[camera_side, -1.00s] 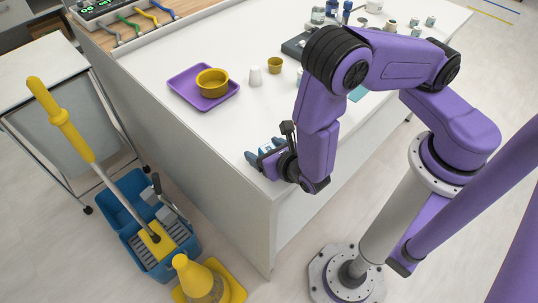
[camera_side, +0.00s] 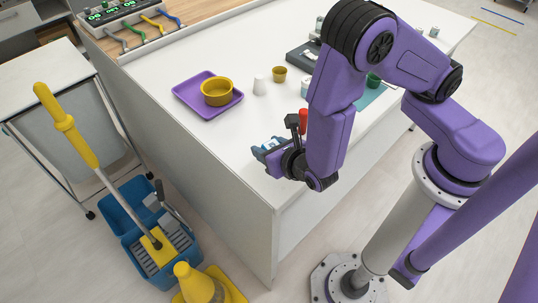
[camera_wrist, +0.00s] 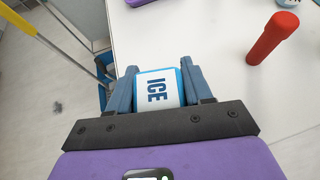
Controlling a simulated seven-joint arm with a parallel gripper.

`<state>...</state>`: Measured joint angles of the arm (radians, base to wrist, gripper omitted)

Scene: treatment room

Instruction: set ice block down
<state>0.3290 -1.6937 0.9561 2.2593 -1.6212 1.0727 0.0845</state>
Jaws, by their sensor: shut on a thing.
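My gripper (camera_side: 268,147) is shut on the ice block (camera_wrist: 157,88), a white block with a blue edge and the word ICE on its face. In the wrist view the block sits between the two blue fingers of my gripper (camera_wrist: 158,68). In the side view the fingers are by the near corner of the white table (camera_side: 235,165), and the block cannot be made out clearly among them. I cannot tell whether the block touches the tabletop.
A red upright object (camera_wrist: 272,38) stands right of the block; it also shows behind my gripper (camera_side: 303,121). A purple tray (camera_side: 183,97) holds a yellow bowl (camera_side: 216,92). A mop bucket (camera_side: 128,235) stands on the floor left.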

